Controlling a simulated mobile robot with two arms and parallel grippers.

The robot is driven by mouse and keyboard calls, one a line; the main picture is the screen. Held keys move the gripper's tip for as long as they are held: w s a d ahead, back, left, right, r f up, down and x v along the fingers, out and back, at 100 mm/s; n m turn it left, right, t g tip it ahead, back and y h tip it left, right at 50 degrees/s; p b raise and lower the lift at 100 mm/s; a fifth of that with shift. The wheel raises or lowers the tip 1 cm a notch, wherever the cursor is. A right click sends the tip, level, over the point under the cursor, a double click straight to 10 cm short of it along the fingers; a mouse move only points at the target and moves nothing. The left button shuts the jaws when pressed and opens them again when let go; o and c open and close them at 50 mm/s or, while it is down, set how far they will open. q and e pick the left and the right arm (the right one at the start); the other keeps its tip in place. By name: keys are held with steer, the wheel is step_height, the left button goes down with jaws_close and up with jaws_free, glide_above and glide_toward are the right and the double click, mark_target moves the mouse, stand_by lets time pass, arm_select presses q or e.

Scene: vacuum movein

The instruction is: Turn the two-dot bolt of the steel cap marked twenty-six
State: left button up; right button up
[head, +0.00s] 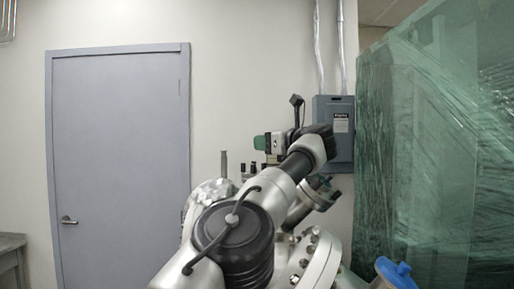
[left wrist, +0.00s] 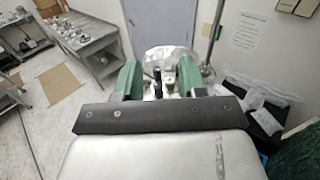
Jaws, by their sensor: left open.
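My left gripper (head: 266,144) is raised over the metal vacuum equipment in the head view, with my arm hiding much of what lies behind. In the left wrist view its two green fingers (left wrist: 160,76) are wide apart. Dark upright posts (left wrist: 157,76) and a pale metal piece (left wrist: 169,77) show between and beyond the fingers; I cannot tell whether any finger touches them. A bolted steel flange (head: 321,262) shows at the lower right in the head view. I cannot read the number twenty-six or make out a two-dot bolt. My right gripper is not in view.
Foil-wrapped equipment (left wrist: 168,56) stands beyond the fingers. A blue-capped part (head: 394,272) is at the lower right, before green plastic sheeting (head: 430,150). A grey electrical box (head: 340,118) hangs on the wall. A cluttered bench (left wrist: 90,42) stands at left, with open floor beside it.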

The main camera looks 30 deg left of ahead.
arm_select(q)
steer(key=d+r+p, duration=0.5)
steer(key=d, duration=0.3)
steer(key=shift+d, duration=0.2)
steer(key=shift+f, duration=0.1)
